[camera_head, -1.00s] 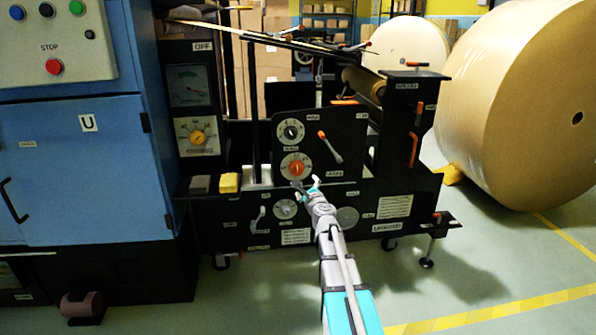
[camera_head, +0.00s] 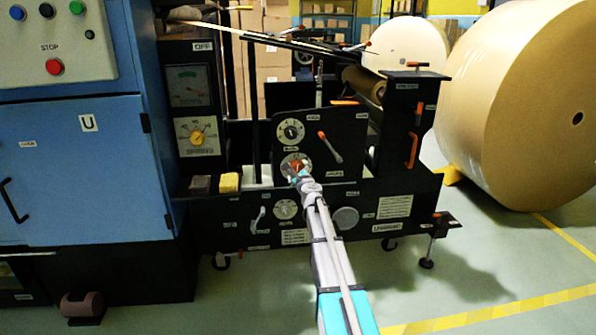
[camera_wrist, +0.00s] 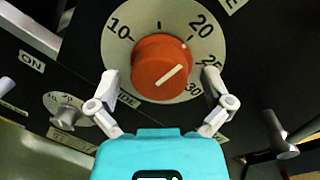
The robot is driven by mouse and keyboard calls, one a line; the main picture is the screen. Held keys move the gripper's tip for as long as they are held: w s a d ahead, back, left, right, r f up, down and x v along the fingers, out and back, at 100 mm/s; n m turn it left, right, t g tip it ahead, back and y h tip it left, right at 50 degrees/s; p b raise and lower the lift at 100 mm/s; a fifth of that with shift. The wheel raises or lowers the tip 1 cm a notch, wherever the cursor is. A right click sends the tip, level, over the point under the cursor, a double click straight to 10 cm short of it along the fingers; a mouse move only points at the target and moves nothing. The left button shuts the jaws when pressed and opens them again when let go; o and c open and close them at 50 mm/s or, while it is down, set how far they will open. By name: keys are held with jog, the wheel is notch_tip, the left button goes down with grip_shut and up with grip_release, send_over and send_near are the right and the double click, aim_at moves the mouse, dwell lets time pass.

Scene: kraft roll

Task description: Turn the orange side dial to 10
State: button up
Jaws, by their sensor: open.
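The orange dial (camera_wrist: 160,66) is a round knob on a pale scale plate (camera_wrist: 117,45) with numbers 10, 20, 25 and 30. Its white line slants to the upper right, toward the 25 side; the exact reading is unclear. My gripper (camera_wrist: 160,80) is open, with one fingertip to the left and one to the right of the dial. Gaps show between both fingertips and the knob, and nothing is held. In the head view, my gripper (camera_head: 298,177) is in front of the orange dial (camera_head: 296,167) and partly covers it.
A white-plated dial (camera_head: 291,132) sits above and a smaller dial (camera_head: 286,209) below. A lever with an orange grip (camera_head: 330,147) is to the upper right. A grey round knob (camera_head: 345,217) is at the lower right. A yellow block (camera_head: 229,182) lies on the ledge to the left.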

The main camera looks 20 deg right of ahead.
jog(key=shift+w, duration=0.25)
